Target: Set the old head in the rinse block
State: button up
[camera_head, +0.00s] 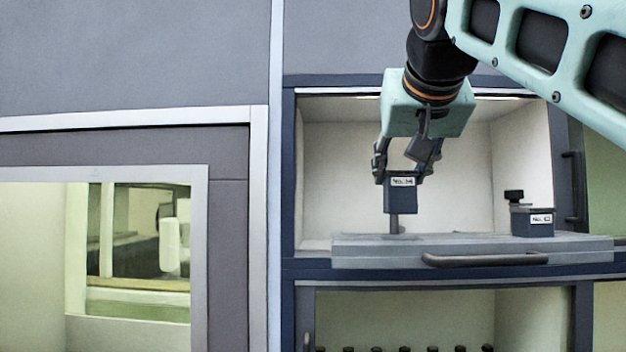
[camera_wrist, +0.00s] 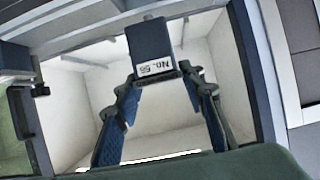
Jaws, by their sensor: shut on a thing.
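My gripper (camera_head: 405,178) is shut on a dark blue block-shaped head (camera_head: 401,198) with a white number label and a grey stem pointing down. The head is upright inside the open bay, over the left part of a grey slab (camera_head: 375,255). The stem's lower end is close to the slab's top; I cannot tell if it touches or enters it. In the wrist view the same head (camera_wrist: 151,45) sits between the fingertips, its label upside down. A second dark blue labelled head (camera_head: 534,228) stands at the slab's right. No part is clearly marked as the rinse block.
The slab has a dark bar handle (camera_head: 484,260) in front. A black knob (camera_head: 514,196) rises beside the second head. The bay's side walls and frame are close around. Below is a compartment with several dark round tops (camera_head: 404,349). A windowed cabinet (camera_head: 200,250) stands left.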

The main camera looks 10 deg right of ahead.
aim_at(404, 204)
jog(key=shift+r, duration=0.2)
jog(key=shift+r, duration=1.35)
jog(key=shift+f, duration=1.55)
jog(key=shift+f+b, duration=2)
jog(key=shift+f, duration=0.9)
